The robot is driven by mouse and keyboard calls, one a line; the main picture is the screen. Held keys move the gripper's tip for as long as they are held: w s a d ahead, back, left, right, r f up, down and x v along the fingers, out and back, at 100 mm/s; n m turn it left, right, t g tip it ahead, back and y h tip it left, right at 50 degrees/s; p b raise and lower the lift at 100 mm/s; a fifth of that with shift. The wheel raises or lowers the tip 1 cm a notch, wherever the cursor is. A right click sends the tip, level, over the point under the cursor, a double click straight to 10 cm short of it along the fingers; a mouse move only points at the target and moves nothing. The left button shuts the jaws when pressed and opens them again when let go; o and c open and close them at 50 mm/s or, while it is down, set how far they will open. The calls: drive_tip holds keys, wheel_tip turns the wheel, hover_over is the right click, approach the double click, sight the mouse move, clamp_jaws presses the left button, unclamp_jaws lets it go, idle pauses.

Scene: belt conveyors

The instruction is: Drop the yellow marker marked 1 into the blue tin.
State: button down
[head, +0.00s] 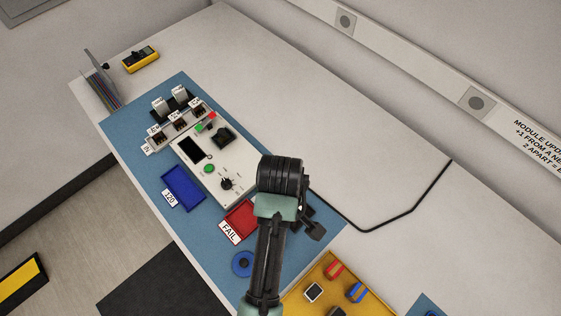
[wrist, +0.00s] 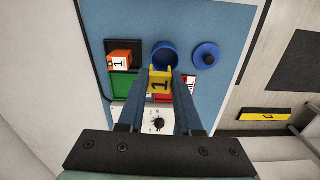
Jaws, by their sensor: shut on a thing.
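The yellow marker marked 1 (wrist: 158,83) is between the fingers of my gripper (wrist: 162,73), which is shut on it. The round blue tin (wrist: 165,49) is open at the top and stands on the blue mat, just beyond the fingertips in the wrist view. The marker overlaps the tin's near rim in that picture; how high it is above the tin I cannot tell. In the head view my arm hides the tin and the marker.
A blue lid with a knob (wrist: 207,56) lies beside the tin; it shows in the head view (head: 243,263). An orange marker marked 1 (wrist: 120,59) sits in a black compartment. A green tray (wrist: 123,87) and a red FAIL tray (head: 240,219) are close by. A yellow tray (head: 300,296) holds blocks.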

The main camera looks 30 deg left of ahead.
drive_tip(key=shift+r, duration=0.65)
